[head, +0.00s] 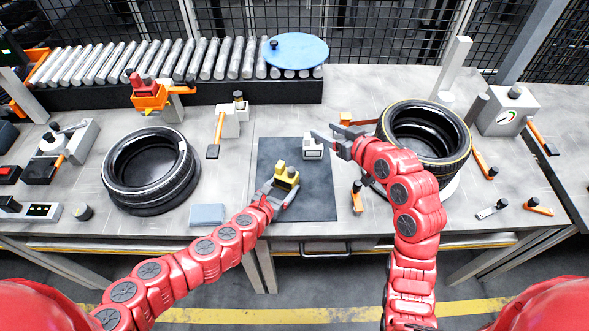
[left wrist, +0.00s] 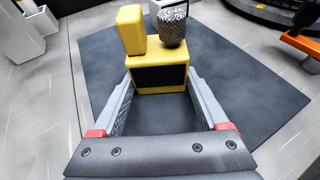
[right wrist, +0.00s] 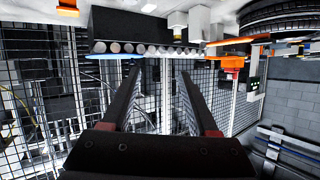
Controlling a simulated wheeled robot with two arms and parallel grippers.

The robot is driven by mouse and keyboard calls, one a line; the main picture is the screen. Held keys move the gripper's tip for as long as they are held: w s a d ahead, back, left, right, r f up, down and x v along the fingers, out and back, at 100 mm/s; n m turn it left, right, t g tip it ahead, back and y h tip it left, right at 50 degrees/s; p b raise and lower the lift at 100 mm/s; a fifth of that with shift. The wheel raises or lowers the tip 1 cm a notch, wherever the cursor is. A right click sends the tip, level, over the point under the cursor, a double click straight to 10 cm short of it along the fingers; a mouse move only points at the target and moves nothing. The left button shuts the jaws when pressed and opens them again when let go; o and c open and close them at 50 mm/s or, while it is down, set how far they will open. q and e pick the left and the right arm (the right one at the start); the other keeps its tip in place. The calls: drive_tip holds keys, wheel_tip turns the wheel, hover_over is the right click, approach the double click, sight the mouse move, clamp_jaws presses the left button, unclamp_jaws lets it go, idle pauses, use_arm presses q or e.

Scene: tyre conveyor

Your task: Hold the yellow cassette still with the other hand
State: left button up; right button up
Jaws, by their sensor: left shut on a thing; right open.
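The yellow cassette (head: 287,173) is on the dark mat in the middle of the bench. In the left wrist view the cassette (left wrist: 160,78) has a black front panel, a raised yellow block and a knurled metal knob on top. My left gripper (head: 280,187) is shut on the cassette, one finger on each side. My right gripper (head: 330,132) is open and empty, above the far right part of the mat and apart from the cassette. The right wrist view shows nothing between its fingers (right wrist: 158,75).
A small white-grey block (head: 312,149) is at the mat's far edge, near my right gripper. Tyres stand at the left (head: 150,168) and right (head: 426,130). A roller conveyor (head: 180,62) with a blue disc (head: 296,50) runs behind. The dark mat (head: 312,205) is bare in front.

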sight(293, 171)
drive_tip(key=s+a+f+n+g, duration=0.2)
drive_tip(key=s+f+n+g, duration=0.25)
drive_tip(key=s, duration=0.35)
drive_tip(key=shift+g+h, duration=0.35)
drive_tip(key=shift+h, duration=0.05)
drive_tip(key=x, duration=1.1)
drive_tip(key=shift+s+a, duration=0.1)
drive_tip(key=shift+a, duration=0.15)
clamp_jaws()
